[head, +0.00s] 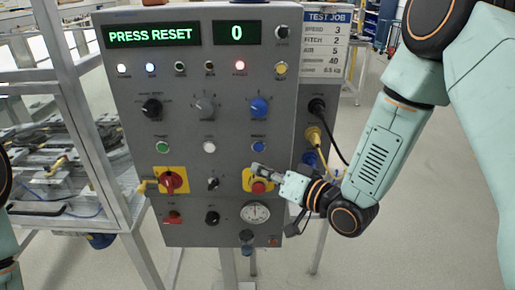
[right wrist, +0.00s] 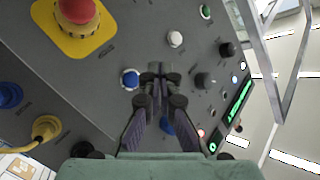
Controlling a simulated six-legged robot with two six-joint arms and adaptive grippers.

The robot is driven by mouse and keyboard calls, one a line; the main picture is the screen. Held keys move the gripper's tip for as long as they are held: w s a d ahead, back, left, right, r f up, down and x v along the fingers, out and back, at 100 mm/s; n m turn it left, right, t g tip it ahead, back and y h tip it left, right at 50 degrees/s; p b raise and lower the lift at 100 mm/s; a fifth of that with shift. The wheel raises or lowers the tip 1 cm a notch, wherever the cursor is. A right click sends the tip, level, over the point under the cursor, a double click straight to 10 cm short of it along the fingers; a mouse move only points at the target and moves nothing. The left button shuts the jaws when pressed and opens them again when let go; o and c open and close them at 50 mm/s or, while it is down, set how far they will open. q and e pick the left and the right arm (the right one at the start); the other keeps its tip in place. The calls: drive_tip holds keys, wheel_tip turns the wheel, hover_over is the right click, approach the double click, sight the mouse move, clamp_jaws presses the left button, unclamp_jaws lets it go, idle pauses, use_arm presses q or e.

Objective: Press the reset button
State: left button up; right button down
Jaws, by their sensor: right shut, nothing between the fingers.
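The grey control panel (head: 228,100) faces me, and its green display (head: 151,35) reads "PRESS RESET". A blue push button (head: 258,147) sits at the right end of a row with a green and a white button; its small label is hard to read. It also shows in the right wrist view (right wrist: 130,79). My right gripper (head: 258,168) is shut and empty, its tips just below the blue button in the head view. In the right wrist view, the closed fingertips (right wrist: 160,70) are to the right of the blue button; contact cannot be told. My left gripper is out of view.
A red emergency stop (head: 259,187) on a yellow plate is right below my right gripper. A blue knob (head: 259,107) is above the blue button. A red rotary switch (head: 171,180) is at left. Cables (head: 317,135) plug into the panel's right side.

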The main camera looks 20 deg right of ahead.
sight(259, 147)
drive_tip(key=w, duration=0.2)
drive_tip(key=w+d, duration=0.1)
drive_tip(key=w, duration=0.2)
drive_tip(key=shift+w+d+f, duration=0.1)
drive_tip(key=shift+w+d, duration=0.1)
idle(0.5)
drive_tip(key=shift+d, duration=0.1)
drive_tip(key=shift+s+d, duration=0.1)
drive_tip(key=shift+s, duration=0.1)
drive_tip(key=shift+w, duration=0.15)
idle(0.4)
drive_tip(key=shift+w, duration=0.35)
